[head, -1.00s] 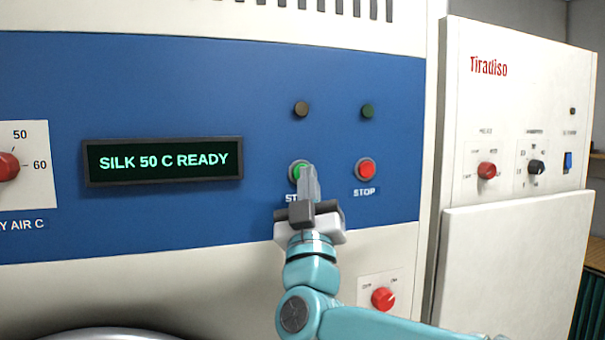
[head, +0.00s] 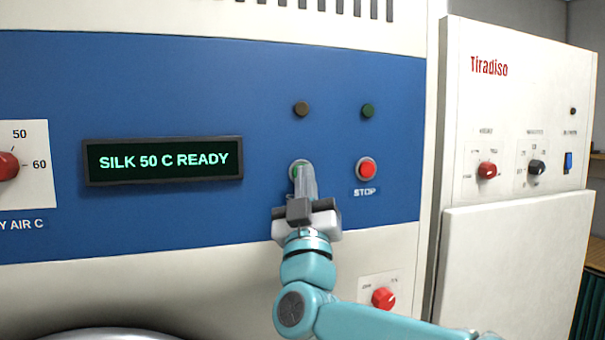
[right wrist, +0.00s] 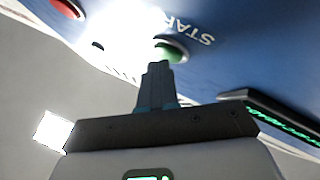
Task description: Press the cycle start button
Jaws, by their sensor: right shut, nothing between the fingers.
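The green start button (head: 294,170) sits in a pale ring on the blue panel, left of the red stop button (head: 367,169). My right gripper (head: 304,172) is shut and empty, its fingertips in front of the green button and covering most of it and its label. In the right wrist view the green button (right wrist: 166,53) shows just beyond the closed fingertips (right wrist: 158,66), with the START lettering beside it. I cannot tell whether the tips touch the button. The display (head: 163,161) reads "SILK 50 C READY". My left gripper is not in view.
Two dark indicator lamps (head: 301,109) (head: 367,111) sit above the buttons. A red knob (head: 383,298) is low on the white panel, near my right arm. A white Tiradiso unit (head: 515,180) stands at the right.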

